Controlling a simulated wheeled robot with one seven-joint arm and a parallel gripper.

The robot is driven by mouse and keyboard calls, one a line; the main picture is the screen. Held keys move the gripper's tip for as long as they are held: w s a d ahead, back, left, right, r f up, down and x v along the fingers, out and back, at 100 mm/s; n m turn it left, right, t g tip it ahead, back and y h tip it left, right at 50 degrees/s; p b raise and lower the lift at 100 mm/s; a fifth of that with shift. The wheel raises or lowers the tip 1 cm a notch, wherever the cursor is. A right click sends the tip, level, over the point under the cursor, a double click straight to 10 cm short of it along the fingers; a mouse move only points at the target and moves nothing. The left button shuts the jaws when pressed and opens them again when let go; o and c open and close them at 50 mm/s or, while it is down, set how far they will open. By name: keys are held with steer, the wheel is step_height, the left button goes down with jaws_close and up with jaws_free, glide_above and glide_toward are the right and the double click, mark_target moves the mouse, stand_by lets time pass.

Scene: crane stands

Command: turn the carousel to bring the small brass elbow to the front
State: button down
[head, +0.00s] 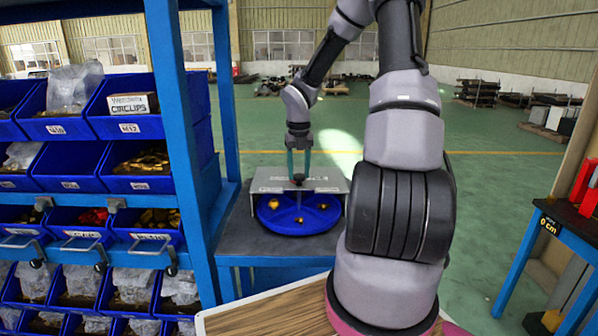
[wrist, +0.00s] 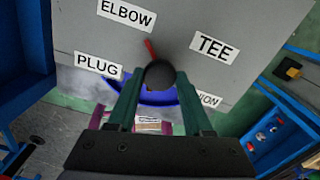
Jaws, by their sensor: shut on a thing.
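The carousel is a round blue tray (head: 285,228) under a grey cover plate (head: 265,180), on a dark stand. A few small brass pieces show in its open front; which one is the elbow is too small to tell. My gripper (head: 298,178) points down above the cover and is shut on a dark round knob (wrist: 160,74). In the wrist view a red pointer (wrist: 150,49) sticks out from the knob, up and slightly left, between the ELBOW label (wrist: 127,14) and the TEE label (wrist: 214,47), nearer ELBOW. The PLUG label (wrist: 98,65) is at left; another label is partly hidden by a finger.
A blue rack (head: 178,130) with several parts bins stands close on the left of the carousel. A blue-legged table (head: 565,232) with a red item is at far right. Green floor behind the stand is open.

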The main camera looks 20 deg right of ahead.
stand_by(0.4)
steer(key=shift+c, duration=1.5)
jaws_free()
step_height(320, 180, up, 11)
